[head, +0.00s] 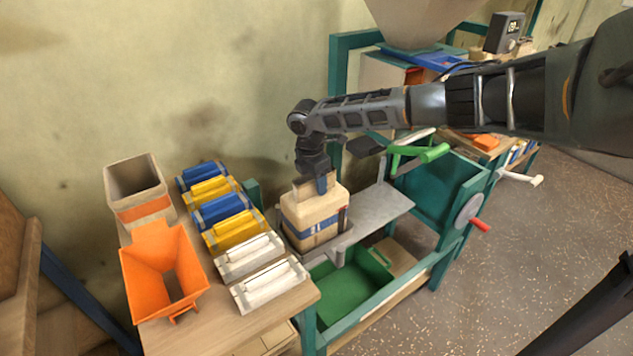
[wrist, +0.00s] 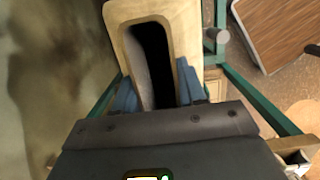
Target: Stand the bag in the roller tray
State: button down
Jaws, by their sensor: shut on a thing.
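The bag (head: 315,216) is beige with a blue band and stands upright. My gripper (head: 318,184) is above it with its fingers shut on the bag's upper edge. In the wrist view the bag (wrist: 192,22) shows from above with a dark open mouth between the blue fingers of my gripper (wrist: 158,85). The grey roller tray (head: 342,247) shows around the bag's base, beside the wooden table. The bag's lower part is within the tray's outline. I cannot tell whether its bottom touches the tray; the rollers are hidden.
A green bin (head: 352,290) sits below right. A green-handled lever (head: 418,155) stands right of my gripper.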

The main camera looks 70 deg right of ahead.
jog(key=shift+f, duration=0.5)
jog(key=c, duration=0.6)
grip_release()
jog(key=shift+o, duration=0.2)
jog(key=shift+w+a+r, duration=0.1)
jog(key=shift+a+r, duration=0.05)
jog(key=shift+r, duration=1.15)
jog(key=shift+w+a+r, duration=0.1)
jog(key=shift+a+r, duration=0.1)
jog(key=shift+r, duration=1.05)
jog(key=shift+w+a+r, duration=0.1)
jog(key=shift+a+r, duration=0.05)
jog(key=shift+r, duration=1.15)
